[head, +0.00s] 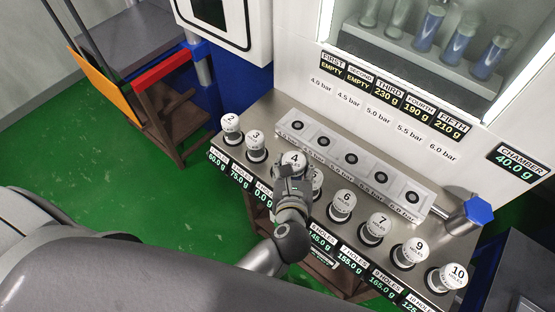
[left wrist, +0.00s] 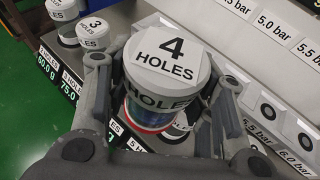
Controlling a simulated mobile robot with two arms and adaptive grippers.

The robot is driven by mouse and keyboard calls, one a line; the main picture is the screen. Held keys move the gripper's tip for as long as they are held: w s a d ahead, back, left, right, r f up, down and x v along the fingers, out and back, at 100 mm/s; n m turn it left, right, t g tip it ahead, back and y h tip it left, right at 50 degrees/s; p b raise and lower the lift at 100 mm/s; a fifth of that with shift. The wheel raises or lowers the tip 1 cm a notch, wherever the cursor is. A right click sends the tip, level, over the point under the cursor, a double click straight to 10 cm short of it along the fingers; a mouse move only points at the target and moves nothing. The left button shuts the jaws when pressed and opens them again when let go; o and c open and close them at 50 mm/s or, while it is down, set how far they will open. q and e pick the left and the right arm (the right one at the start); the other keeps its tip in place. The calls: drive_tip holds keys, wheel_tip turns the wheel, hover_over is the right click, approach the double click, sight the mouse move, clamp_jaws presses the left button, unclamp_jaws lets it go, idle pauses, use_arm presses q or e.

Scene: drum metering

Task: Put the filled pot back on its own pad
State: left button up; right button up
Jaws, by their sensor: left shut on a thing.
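The pot marked 4 HOLES (head: 294,159) has a white cap and is held by my left gripper (head: 293,174) above the steel bench. In the left wrist view the pot (left wrist: 165,62) stands roughly upright between the two fingers of the gripper (left wrist: 166,95). A blue band and a red ring show at its lower part. In the head view the third readout (head: 263,194) on the bench front shows 0.0 g. The pad behind it is hidden by my gripper and arm. A white cap just right of the gripper is mostly hidden. My right gripper is not in view.
Pots 2 (head: 231,126) and 3 (head: 255,142) stand left of my gripper. Pots 6 (head: 345,200), 7 (head: 378,225), 9 (head: 411,251) and 10 (head: 449,280) stand right. A row of pressure ports (head: 351,159) lies behind. The chamber readout (head: 519,163) shows 40.0 g.

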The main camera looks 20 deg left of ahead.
use_arm(q)
drive_tip(key=w+a+f+b, duration=0.1)
drive_tip(key=w+f+b, duration=0.1)
drive_tip(key=w+a+f+b, duration=0.1)
drive_tip(key=w+a+f, duration=0.1)
drive_tip(key=f, duration=0.1)
drive_tip(key=w+a+f+b, duration=0.2)
drive_tip(key=w, duration=0.1)
drive_tip(key=shift+f+b, duration=0.2)
drive_tip(key=shift+b, duration=0.1)
wheel_tip(320, 180, down, 3)
drive_tip(key=b, duration=0.2)
drive_tip(key=shift+w+a+b, duration=0.1)
drive_tip(key=shift+w+b, duration=0.05)
drive_tip(key=shift+b, duration=0.25)
drive_tip(key=shift+f, duration=0.15)
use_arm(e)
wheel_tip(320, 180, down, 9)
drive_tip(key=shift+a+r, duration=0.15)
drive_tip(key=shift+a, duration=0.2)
